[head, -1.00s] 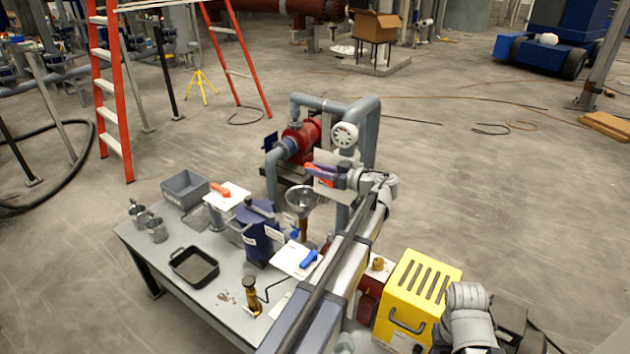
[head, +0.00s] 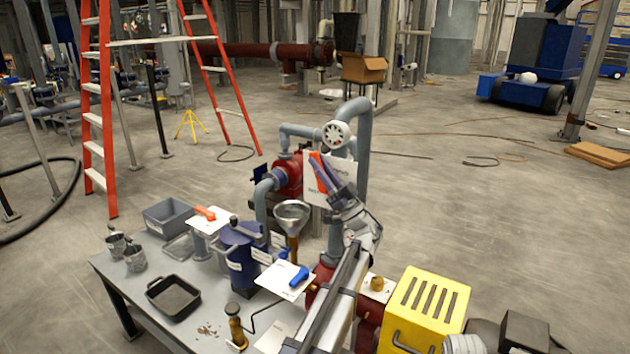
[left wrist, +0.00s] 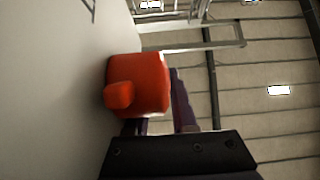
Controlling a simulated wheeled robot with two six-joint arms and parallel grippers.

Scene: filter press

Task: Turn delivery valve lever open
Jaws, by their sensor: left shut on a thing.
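An orange lever (head: 317,169) stands steeply in front of a white plate (head: 312,192) on the grey pipework; I take it as the delivery valve lever. My left gripper (head: 323,172) is shut on the lever, its dark fingers lying along it and tilted up to the left. In the left wrist view the orange lever (left wrist: 138,84) sits at the fingers, close to the pale plate face (left wrist: 50,95). The fingers partly hide the lever. My right gripper is not in view.
A bench (head: 205,335) holds a blue pot (head: 240,262), a funnel (head: 292,212), a black tray (head: 173,296), another orange lever (head: 204,212) and a blue lever (head: 299,277). A yellow slotted box (head: 425,305) stands at the right. Open floor lies beyond the pipework.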

